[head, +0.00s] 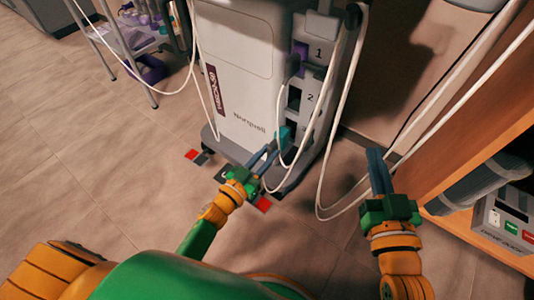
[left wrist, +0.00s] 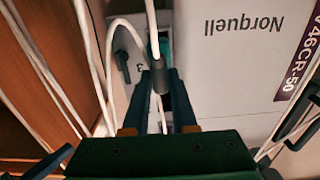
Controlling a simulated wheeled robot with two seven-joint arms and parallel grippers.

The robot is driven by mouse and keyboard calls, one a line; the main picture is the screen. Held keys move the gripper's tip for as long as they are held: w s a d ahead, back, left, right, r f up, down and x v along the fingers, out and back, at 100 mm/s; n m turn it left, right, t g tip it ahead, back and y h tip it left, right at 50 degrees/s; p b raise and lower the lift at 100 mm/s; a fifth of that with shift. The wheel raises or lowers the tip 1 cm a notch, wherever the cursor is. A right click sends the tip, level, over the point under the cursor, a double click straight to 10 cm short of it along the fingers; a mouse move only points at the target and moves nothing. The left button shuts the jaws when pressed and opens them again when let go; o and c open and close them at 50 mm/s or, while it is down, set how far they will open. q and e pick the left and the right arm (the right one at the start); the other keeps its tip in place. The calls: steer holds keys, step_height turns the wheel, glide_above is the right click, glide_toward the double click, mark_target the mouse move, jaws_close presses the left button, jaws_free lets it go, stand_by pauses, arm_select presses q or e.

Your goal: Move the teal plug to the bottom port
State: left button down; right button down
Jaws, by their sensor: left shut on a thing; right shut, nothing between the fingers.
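The teal plug (head: 284,136) is at the lower end of the white machine's port column, with a white cable running from it. My left gripper (head: 271,150) is shut on it. In the left wrist view a strip of teal (left wrist: 165,48) shows beside a grey cable sleeve (left wrist: 155,46), just beyond my left fingertips (left wrist: 164,78). A panel marked 3 (left wrist: 139,67) is beside it. The bottom port's opening is hidden, so I cannot tell whether the plug is seated. My right gripper (head: 377,160) is shut and empty, right of the machine.
The port marked 2 (head: 294,97) shows a dark opening. A purple part (head: 301,50) is beside the 1 label, with a grey plug (head: 292,66) below. White cables (head: 336,130) hang between my grippers. An orange shelf unit (head: 480,130) stands right; a cart (head: 140,40) stands back left.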

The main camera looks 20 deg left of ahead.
mark_target(280, 141)
arm_select(q)
steer(key=shift+b+x, duration=0.5)
steer(key=shift+x, duration=2.55)
stand_by(5.0)
